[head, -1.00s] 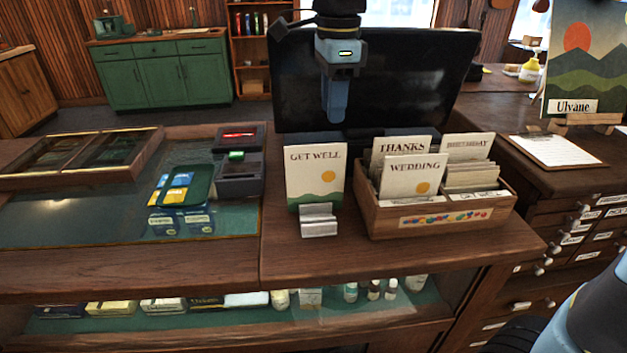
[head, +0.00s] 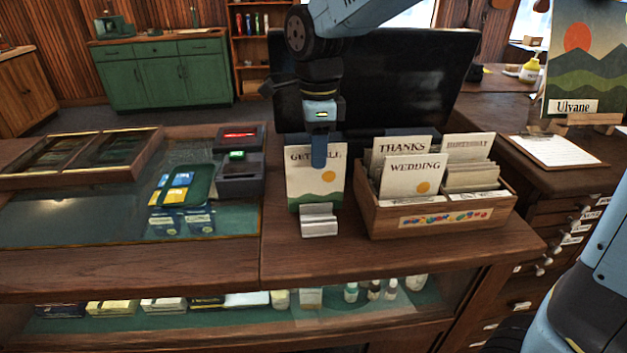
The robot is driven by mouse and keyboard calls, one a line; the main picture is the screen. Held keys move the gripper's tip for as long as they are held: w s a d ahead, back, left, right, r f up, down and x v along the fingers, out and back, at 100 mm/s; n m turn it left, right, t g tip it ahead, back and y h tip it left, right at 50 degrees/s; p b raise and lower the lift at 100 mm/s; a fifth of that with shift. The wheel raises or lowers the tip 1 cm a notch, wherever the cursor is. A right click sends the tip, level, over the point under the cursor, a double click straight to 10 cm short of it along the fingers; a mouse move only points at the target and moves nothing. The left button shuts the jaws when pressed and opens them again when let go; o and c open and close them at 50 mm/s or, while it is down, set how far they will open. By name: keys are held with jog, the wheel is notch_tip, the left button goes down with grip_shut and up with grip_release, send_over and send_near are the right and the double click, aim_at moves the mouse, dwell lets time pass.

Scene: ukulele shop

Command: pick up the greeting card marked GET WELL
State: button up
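The GET WELL card (head: 304,189) stands upright in a small metal holder (head: 319,221) on the wooden counter, left of the card box. It is white with an orange sun and a green hill. My gripper (head: 319,160) points down at the card's top edge, and a blue finger covers the middle of its lettering. Only one finger shows clearly, seen edge-on. I cannot tell whether the card is between the fingers or whether they touch it.
A wooden box (head: 441,216) with THANKS, WEDDING and BIRTHDAY cards stands close on the right. A large black screen (head: 410,95) rises behind. A dark card terminal (head: 239,178) and a green tray (head: 182,186) lie left. The counter in front of the holder is clear.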

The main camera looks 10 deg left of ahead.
aim_at(316, 180)
notch_tip(316, 180, down, 5)
jog(key=shift+a+r, duration=0.15)
jog(key=shift+r, duration=0.05)
jog(key=shift+c, duration=0.3)
grip_shut()
